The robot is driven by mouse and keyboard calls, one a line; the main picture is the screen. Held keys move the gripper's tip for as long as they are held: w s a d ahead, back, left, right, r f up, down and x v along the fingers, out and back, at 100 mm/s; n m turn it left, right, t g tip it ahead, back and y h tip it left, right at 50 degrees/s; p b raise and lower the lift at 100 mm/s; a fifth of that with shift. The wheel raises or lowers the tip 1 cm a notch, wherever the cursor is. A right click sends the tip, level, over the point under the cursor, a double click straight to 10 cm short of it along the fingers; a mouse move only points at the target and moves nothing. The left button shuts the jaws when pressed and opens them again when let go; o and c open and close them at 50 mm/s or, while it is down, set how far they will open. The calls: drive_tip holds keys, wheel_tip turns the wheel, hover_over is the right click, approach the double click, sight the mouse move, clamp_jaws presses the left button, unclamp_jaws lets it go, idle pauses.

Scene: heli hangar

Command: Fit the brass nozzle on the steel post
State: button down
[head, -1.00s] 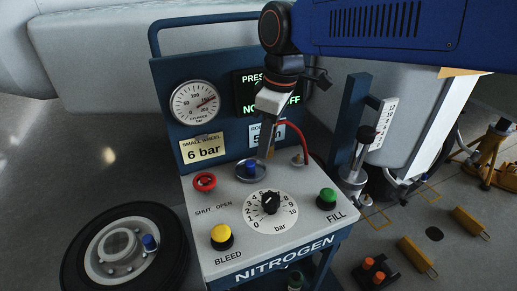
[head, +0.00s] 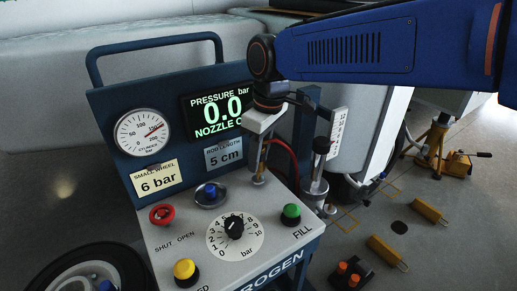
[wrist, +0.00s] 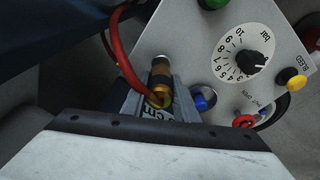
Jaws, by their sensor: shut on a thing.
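My gripper (head: 258,178) is shut on the brass nozzle, upright over the back right of the nitrogen panel. In the wrist view the brass nozzle (wrist: 161,80) sits between the fingers, with a dark band around it and a greenish-yellow end towards the camera. A red hose (wrist: 118,50) runs close beside it. The steel post is at the same spot at the panel's back right. My gripper and the nozzle largely hide it, so I cannot tell whether the nozzle is around it or just above it.
The cart's display (head: 221,110) reads 0.0 bar, its lower line partly covered. The panel carries a dial (head: 234,229), a green FILL button (head: 291,212), a yellow button (head: 185,270), a red valve (head: 162,214) and a blue cap in a dish (head: 210,192). A gauge column (head: 318,165) stands close right.

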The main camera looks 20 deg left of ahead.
sight(264, 149)
drive_tip(key=shift+f, duration=1)
drive_tip(key=shift+f, duration=0.6)
idle(0.8)
drive_tip(key=c, duration=1.7)
unclamp_jaws()
drive_tip(key=shift+o, duration=0.2)
drive_tip(key=shift+r, duration=0.1)
drive_tip(key=shift+s+d+r, duration=0.1)
drive_tip(key=shift+d+r, duration=0.15)
drive_tip(key=shift+r, duration=1.45)
drive_tip(key=shift+s+d+r, duration=0.1)
drive_tip(key=shift+d+r, duration=0.15)
drive_tip(key=shift+r, duration=1.5)
drive_tip(key=shift+d+r, duration=0.25)
drive_tip(key=shift+r, duration=1.65)
